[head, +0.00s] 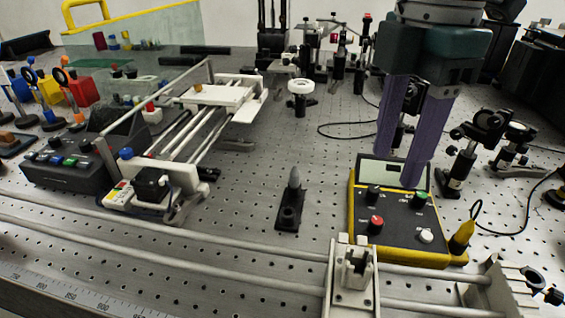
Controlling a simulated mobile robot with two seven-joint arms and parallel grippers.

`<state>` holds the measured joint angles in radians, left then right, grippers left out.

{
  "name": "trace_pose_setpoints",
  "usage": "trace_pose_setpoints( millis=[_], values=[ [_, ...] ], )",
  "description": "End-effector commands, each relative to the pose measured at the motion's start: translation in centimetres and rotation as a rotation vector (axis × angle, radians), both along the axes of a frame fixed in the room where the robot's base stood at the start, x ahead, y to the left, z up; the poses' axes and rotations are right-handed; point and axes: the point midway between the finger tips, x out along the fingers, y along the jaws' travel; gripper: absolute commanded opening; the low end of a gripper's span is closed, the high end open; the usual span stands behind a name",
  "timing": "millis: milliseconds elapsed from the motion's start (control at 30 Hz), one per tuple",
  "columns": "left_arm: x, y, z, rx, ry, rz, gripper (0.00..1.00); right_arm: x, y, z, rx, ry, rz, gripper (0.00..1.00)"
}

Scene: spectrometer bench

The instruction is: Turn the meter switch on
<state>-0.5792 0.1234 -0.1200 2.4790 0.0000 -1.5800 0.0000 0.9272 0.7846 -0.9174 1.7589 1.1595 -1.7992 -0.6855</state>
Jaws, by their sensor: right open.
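The meter (402,239) is a yellow-edged box with a dark top panel, standing on the perforated bench at the right. Its panel carries a red knob (375,224), a green knob (419,199), a black knob (373,194) and a white knob (426,235). A pale display (380,172) sits at its back edge. I cannot tell which control is the switch. My right gripper (402,168) comes down from the top with purple fingers, open and empty. Its fingertips show over the display and back of the meter; contact is unclear. My left gripper is not in view.
A rail with a clamp carriage (351,284) runs in front of the meter. A yellow probe (462,238) with a black cable stands at its right corner. Optical mounts (470,150) crowd the right. A small post (292,200) stands left of the meter, with bare bench around it.

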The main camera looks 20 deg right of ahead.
Motion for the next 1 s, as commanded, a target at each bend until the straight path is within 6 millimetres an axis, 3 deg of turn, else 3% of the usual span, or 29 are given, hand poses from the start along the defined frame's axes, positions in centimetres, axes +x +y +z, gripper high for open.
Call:
trace_pose_setpoints(
  millis=[167,400,600,967,1000],
  values=[
    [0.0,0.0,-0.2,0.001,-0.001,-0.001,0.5,-0.1,-0.1,-1.9,-0.001,0.006,0.002,0.53],
    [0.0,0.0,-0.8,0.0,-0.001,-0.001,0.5,-0.1,-0.1,-6.6,-0.001,0.005,0.002,0.53],
    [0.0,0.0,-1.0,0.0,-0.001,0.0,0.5,0.0,-0.1,-9.1,-0.002,0.002,0.001,0.53],
    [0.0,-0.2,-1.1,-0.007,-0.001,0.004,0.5,0.0,0.0,-9.8,-0.001,0.0,0.003,0.53],
    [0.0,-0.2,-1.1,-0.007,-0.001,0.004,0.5,0.0,0.0,-9.8,-0.001,0.0,0.003,0.5]
  ],
)
